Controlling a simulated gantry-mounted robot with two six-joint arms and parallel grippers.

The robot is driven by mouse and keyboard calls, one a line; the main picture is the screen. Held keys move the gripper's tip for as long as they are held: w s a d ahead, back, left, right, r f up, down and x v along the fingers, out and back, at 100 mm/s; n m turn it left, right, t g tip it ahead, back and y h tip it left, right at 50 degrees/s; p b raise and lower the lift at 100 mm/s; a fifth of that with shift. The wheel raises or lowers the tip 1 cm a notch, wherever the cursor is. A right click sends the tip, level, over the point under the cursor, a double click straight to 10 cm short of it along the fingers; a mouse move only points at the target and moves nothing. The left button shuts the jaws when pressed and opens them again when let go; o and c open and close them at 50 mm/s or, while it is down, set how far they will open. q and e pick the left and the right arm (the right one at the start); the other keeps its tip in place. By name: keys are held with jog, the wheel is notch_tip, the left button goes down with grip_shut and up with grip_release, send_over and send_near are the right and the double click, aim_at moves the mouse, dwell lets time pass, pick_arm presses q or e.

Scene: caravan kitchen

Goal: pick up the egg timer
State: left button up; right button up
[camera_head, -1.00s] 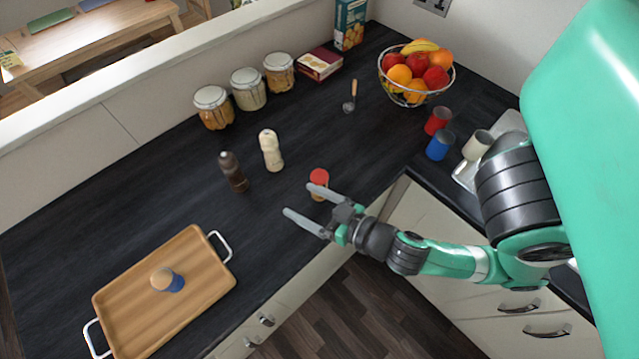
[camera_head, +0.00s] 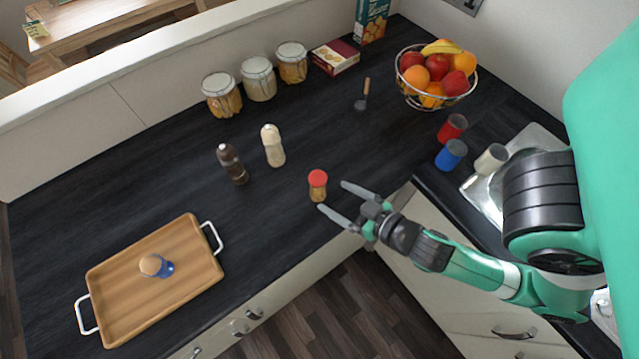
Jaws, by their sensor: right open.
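A small red-capped item with an amber-brown body (camera_head: 318,187) stands upright on the dark worktop near its front edge; it looks to be the egg timer, though its details are too small to be sure. My right gripper (camera_head: 332,196) is open and empty. Its two fingers point left towards the item, with the tips just right of it and by its lower front. No contact can be made out, and the item shows whole. My left gripper is not in view.
A wooden tray (camera_head: 196,279) holding an egg-like thing in a blue cup (camera_head: 163,268) lies front left. A dark mill (camera_head: 232,164) and a cream mill (camera_head: 272,146) stand left of the item. A fruit basket (camera_head: 436,98), red cup (camera_head: 452,128) and blue cup (camera_head: 450,155) stand right.

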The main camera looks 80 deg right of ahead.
aim_at(324, 190)
jog(key=x, duration=0.1)
jog(key=p+x, duration=0.1)
jog(key=x, duration=0.2)
jog(key=shift+w+d+r+p, duration=0.15)
jog(key=shift+w+r+p, duration=0.1)
jog(key=shift+p, duration=0.1)
jog(key=shift+w+d+f, duration=0.1)
jog(key=shift+w+f, duration=0.05)
jog(key=shift+f, duration=0.15)
jog(key=x, duration=0.2)
jog(key=p+x, duration=0.1)
jog(key=x, duration=0.1)
jog(key=shift+w+d+r, duration=0.1)
jog(key=shift+w+d, duration=0.1)
jog(key=shift+w, duration=0.05)
jog(key=shift+w+d+f, duration=0.15)
jog(key=shift+w+f, duration=0.1)
grip_shut()
jog(key=shift+r, duration=0.1)
